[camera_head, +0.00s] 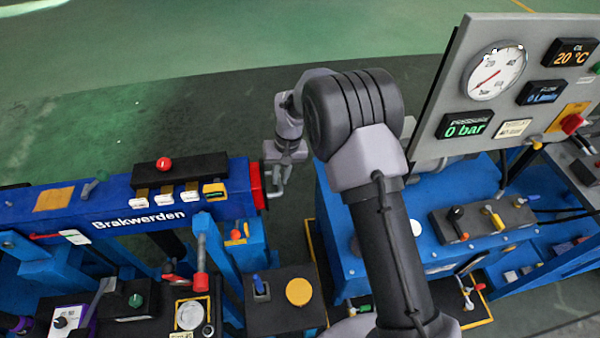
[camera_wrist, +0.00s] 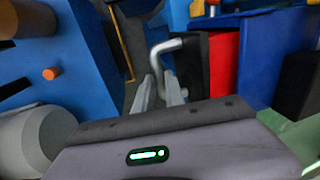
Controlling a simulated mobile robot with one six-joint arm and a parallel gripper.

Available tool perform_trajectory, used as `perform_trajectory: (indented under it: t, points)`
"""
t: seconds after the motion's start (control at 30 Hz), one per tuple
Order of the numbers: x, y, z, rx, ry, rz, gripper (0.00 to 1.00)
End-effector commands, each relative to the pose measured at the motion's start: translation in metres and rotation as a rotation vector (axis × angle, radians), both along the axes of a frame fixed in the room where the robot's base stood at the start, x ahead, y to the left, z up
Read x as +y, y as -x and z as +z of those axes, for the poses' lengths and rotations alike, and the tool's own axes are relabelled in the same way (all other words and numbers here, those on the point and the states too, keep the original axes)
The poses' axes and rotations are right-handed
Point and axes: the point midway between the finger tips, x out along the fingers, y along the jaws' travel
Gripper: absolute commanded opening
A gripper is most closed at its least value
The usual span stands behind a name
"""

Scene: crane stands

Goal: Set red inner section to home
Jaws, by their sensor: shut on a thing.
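The red inner section (camera_head: 256,186) shows as a short red piece sticking out of the right end of the blue boom (camera_head: 120,205) marked "Brakwerden". In the wrist view the red section (camera_wrist: 224,62) lies between a black end face (camera_wrist: 192,62) and the blue boom (camera_wrist: 268,58). A bent silver handle (camera_wrist: 166,46) stands out from the black end face. My gripper (camera_head: 274,186) is at the boom's right end. In the wrist view my gripper (camera_wrist: 160,92) is shut on the handle; the fingers partly hide its lower part.
A blue stand (camera_head: 350,260) with levers and a grey gauge panel (camera_head: 510,85) is close on the right. A black lever box (camera_head: 180,178) sits on the boom. A box with a yellow button (camera_head: 299,291) is below. Green floor behind is clear.

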Motion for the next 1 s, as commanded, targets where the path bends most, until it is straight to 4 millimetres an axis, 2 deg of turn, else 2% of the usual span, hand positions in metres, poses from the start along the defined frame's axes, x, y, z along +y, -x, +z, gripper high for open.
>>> perform_trajectory:
  t: [0.1,0.37,0.4,0.5,0.87,0.97,1.0]
  points:
    - [0.009,0.002,0.001,0.000,-0.002,0.000,0.00]
    - [0.010,0.002,0.001,0.001,-0.004,-0.001,0.00]
    - [0.010,0.002,0.001,0.001,-0.004,0.000,0.20]
    - [0.009,0.002,0.001,0.001,-0.003,0.000,0.36]
    - [0.007,0.001,0.002,-0.001,-0.001,0.000,0.36]
    - [0.005,0.000,0.015,-0.002,-0.001,0.000,0.36]
    - [0.003,0.000,0.025,-0.003,-0.002,-0.001,0.36]
